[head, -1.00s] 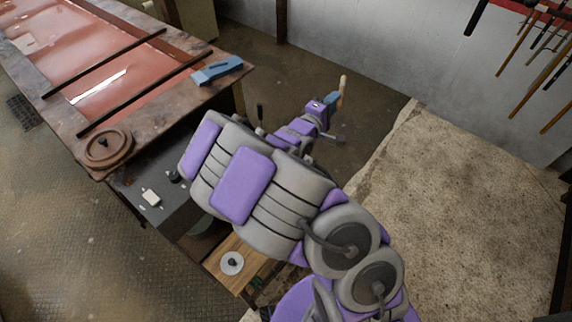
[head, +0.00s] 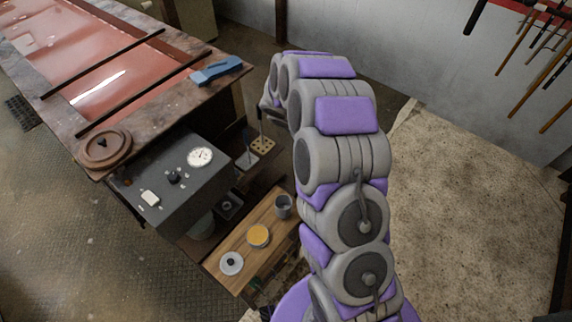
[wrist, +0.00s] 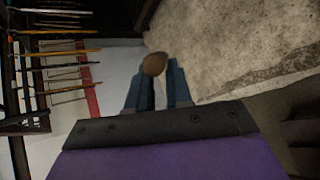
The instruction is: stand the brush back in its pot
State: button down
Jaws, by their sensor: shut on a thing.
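In the wrist view the two blue fingers of my gripper (wrist: 160,82) are shut on the brush (wrist: 154,64). In the head view my arm bends up and over to the left, and neither the gripper nor the brush can be made out. A small grey cup (head: 283,208), which looks like the pot, stands upright on a wooden board (head: 236,245) left of my arm. It looks empty, and my gripper is away from it.
A grey box with a dial (head: 172,178) stands left. A holed block (head: 263,145) sits behind. A bench with a red tray (head: 75,55) is at upper left. Tools hang on the wall (head: 535,70).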

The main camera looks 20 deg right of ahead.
jog(key=s+a+f+m+g+y, duration=0.2)
jog(key=s+a+f+m+y, duration=0.2)
jog(key=a+f+m+y, duration=0.5)
jog(key=w+a+f+m+t+y, duration=0.1)
jog(key=w+a+m+t+y, duration=0.15)
jog(key=w+a+y, duration=0.6)
notch_tip(320, 180, down, 13)
jog(key=w+a+h+b, duration=0.2)
jog(key=h+b, duration=0.1)
jog(key=b, duration=0.1)
jog(key=shift+r+n+t, duration=0.2)
jog(key=shift+n+t, duration=0.25)
jog(key=shift+s, duration=0.1)
